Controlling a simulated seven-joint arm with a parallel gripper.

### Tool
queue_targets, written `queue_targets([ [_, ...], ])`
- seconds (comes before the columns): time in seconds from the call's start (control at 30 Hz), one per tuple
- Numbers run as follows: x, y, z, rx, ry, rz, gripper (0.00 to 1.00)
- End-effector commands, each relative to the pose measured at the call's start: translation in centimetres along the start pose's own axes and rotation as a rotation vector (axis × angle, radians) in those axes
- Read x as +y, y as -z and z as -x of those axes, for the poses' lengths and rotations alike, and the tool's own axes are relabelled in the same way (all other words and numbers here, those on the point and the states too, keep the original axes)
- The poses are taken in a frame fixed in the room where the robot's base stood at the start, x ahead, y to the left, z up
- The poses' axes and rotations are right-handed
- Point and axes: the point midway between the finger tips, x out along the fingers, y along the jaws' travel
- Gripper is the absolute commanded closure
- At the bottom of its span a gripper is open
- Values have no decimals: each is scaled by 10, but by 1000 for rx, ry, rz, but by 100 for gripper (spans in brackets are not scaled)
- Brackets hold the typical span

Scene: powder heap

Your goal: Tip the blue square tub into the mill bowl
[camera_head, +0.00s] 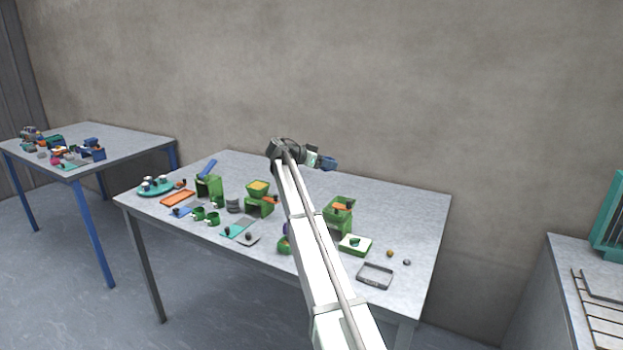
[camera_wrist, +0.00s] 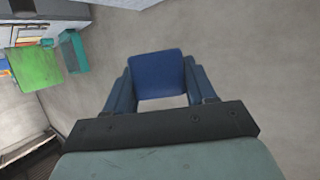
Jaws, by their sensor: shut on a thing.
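My gripper (camera_head: 318,160) is shut on the blue square tub (camera_head: 329,164) and holds it in the air above the back of the middle table. In the wrist view the blue tub (camera_wrist: 157,74) sits between the two fingers (camera_wrist: 158,90). Its contents do not show and I cannot tell its tilt. Several green block-like stands are on the table. One has a yellow-filled top (camera_head: 258,186), left of my arm. Another has an orange-topped box (camera_head: 338,204), right of my arm. I cannot tell which one is the mill bowl.
The table (camera_head: 410,215) also bears a teal round tray (camera_head: 155,188), an orange tray (camera_head: 178,198), green cups (camera_head: 212,218), a white-green tray (camera_head: 355,245) and a grey tray (camera_head: 375,276). My arm hides part of its middle. Its back right is clear.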

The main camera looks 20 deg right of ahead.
Motion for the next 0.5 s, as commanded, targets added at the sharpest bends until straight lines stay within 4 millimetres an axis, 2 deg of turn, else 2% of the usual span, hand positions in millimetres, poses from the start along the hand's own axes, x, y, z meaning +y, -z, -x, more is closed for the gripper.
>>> queue_targets([
  [0.07,-1,4,-1,0,-79,-32,76],
  [0.2,20,1,2,0,-206,-84,76],
  [0.33,36,-2,6,1,-285,-118,76],
  [0.5,45,-5,8,-2,-330,-141,76],
])
